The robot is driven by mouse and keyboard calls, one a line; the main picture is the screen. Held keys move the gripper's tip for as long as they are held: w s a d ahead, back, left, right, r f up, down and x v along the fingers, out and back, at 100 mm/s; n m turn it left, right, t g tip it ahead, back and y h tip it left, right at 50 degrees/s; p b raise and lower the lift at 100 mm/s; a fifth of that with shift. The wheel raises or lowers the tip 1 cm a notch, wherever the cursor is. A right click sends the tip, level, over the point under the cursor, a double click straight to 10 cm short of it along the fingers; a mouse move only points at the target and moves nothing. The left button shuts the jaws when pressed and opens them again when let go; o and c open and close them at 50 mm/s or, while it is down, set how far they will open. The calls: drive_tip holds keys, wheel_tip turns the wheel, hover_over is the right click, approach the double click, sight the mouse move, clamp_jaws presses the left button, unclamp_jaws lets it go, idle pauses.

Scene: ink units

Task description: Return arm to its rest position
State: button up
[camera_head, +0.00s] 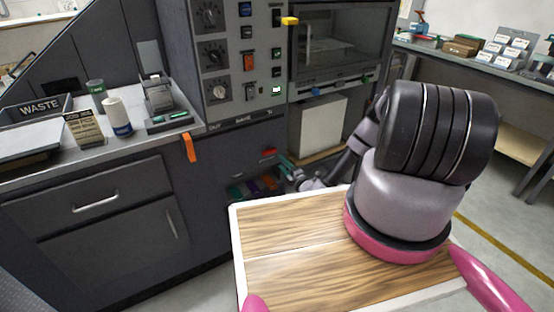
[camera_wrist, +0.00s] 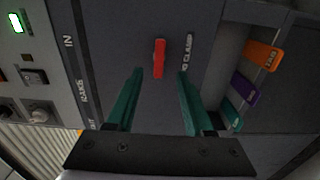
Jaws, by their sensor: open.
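My gripper (camera_wrist: 157,76) is open in the wrist view, with its two green fingers spread and nothing between them. Beyond the fingertips is a red lever (camera_wrist: 159,58) on a dark panel, beside white lettering that partly reads "CLAMP". In the head view my arm (camera_head: 410,190) reaches forward and down from the wooden-topped base to the front of the machine. There my gripper (camera_head: 286,162) is small and partly hidden, low by the red lever (camera_head: 268,152). I cannot tell from these views whether the fingers touch the panel.
Orange (camera_wrist: 262,56) and purple (camera_wrist: 244,88) tabs sit in a recess right of the fingers. The machine's control panel (camera_head: 236,50) and glass-fronted chamber (camera_head: 340,45) rise above. A counter (camera_head: 75,160) with a waste bin (camera_head: 40,110) is at left; a workbench (camera_head: 480,72) stands at right.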

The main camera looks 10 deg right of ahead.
drive_tip(key=shift+v, duration=0.95)
drive_tip(key=w+a+r+n+g+y, duration=0.25)
drive_tip(key=r+n+y, duration=0.35)
drive_tip(key=r, duration=0.4)
drive_tip(key=w+a+r+n+g+y, duration=0.1)
drive_tip(key=a+r+n+g+y, duration=0.2)
drive_tip(key=r+n, duration=0.6)
drive_tip(key=s+a+r+n+g+y, duration=0.1)
drive_tip(key=s+a+r+n+g, duration=0.15)
drive_tip(key=r+n+g, duration=0.5)
drive_tip(key=s+a+r+n+g, duration=0.15)
drive_tip(key=s+r+n, duration=0.3)
drive_tip(key=r, duration=0.55)
drive_tip(key=s+d+r+n+t+h, duration=0.1)
drive_tip(key=s+d+r+n+h, duration=0.2)
drive_tip(key=s+r+n, duration=0.3)
drive_tip(key=s+d+r+n+t+h, duration=0.2)
drive_tip(key=s+d+r+n+h, duration=0.2)
drive_tip(key=s+r, duration=0.7)
drive_tip(key=s+d+r+n+t+h, duration=0.1)
drive_tip(key=s+d+r+n+h, duration=0.3)
drive_tip(key=s+r+n, duration=0.5)
drive_tip(key=h, duration=0.2)
drive_tip(key=shift+r+n+h, duration=0.15)
drive_tip(key=shift+n+h, duration=0.15)
